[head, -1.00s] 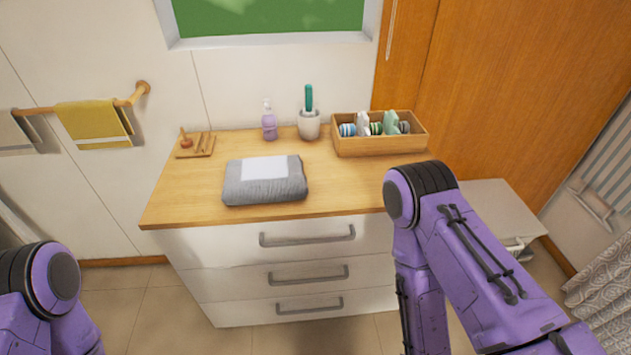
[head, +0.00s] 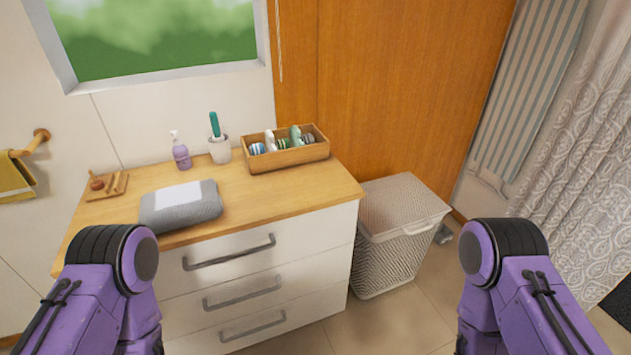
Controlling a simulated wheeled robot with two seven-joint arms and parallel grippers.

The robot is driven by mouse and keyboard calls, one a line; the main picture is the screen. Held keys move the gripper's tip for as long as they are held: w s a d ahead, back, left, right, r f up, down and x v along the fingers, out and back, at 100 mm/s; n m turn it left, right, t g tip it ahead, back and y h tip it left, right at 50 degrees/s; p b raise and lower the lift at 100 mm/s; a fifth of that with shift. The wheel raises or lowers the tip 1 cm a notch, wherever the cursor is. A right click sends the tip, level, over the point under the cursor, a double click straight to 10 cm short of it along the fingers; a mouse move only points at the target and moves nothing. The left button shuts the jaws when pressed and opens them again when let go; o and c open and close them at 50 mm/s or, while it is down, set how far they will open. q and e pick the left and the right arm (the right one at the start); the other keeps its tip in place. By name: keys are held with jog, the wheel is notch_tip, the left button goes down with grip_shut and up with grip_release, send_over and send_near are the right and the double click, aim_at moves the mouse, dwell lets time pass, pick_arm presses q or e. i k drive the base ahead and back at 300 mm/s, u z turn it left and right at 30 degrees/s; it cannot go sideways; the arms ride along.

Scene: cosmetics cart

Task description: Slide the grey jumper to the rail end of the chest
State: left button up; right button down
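The grey jumper (head: 197,213) lies folded on the wooden top of the chest (head: 290,191), near its front edge and left of the middle. A white patch lies on top of it. The towel rail (head: 36,142) is on the wall beyond the left end of the chest, with a yellow towel (head: 13,176) on it. Both of my arms show only as purple links at the lower left and lower right. Neither gripper is in view, and nothing is seen touching the jumper.
A small wooden tray (head: 121,184), a purple pump bottle (head: 181,154), a white cup (head: 219,150) with a green item and a wooden box (head: 262,165) of rolled items line the back of the chest. A lidded wicker basket (head: 378,260) stands right of it.

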aim_at(196, 201)
jog(key=z, duration=0.85)
jog(key=i, duration=1.3)
jog(key=u, duration=2.65)
